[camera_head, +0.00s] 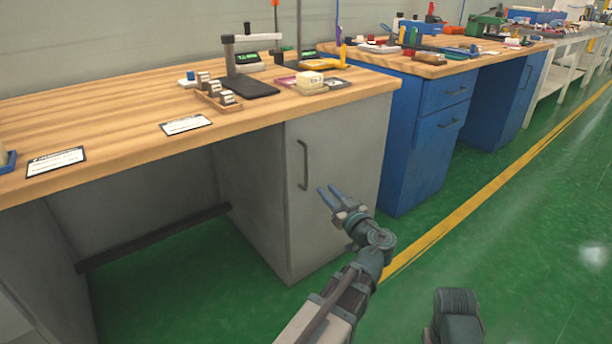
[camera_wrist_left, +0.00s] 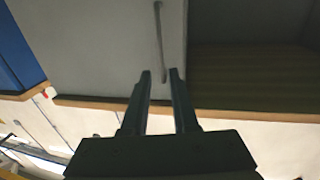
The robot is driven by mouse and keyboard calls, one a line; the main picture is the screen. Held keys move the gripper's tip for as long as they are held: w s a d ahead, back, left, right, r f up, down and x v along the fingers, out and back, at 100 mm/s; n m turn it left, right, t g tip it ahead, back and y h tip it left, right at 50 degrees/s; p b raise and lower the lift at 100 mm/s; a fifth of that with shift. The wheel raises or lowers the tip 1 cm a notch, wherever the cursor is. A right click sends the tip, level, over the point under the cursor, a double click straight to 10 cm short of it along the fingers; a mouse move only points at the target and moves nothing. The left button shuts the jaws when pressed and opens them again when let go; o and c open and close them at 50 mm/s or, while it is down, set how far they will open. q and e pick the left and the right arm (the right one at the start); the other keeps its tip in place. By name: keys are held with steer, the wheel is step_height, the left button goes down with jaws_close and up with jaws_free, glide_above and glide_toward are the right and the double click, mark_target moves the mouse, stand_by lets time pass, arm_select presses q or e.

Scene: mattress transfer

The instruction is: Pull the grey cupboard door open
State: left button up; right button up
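The grey cupboard door (camera_head: 335,165) is shut under the right end of the wooden workbench. Its dark vertical bar handle (camera_head: 304,165) is near the door's left edge. My left gripper (camera_head: 331,192) is in front of the door, to the right of and a little below the handle in the head view. In the left wrist view the door (camera_wrist_left: 110,45) fills the upper middle, and the handle (camera_wrist_left: 160,40) lies beyond the gap between the fingers (camera_wrist_left: 160,74). The fingers are apart and empty, not visibly touching the handle. My right gripper is not in view.
The wooden benchtop (camera_head: 120,105) overhangs the cupboard and carries a stand (camera_head: 245,70) and small items. Open knee space is left of the cupboard. A blue drawer cabinet (camera_head: 430,130) stands to its right. The green floor (camera_head: 500,230) in front is clear.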

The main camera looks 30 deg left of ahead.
arm_select(q)
glide_above(306, 187)
steer(key=shift+w+a, duration=0.15)
steer(key=shift+w, duration=0.1)
stand_by(0.3)
jaws_close()
stand_by(1.4)
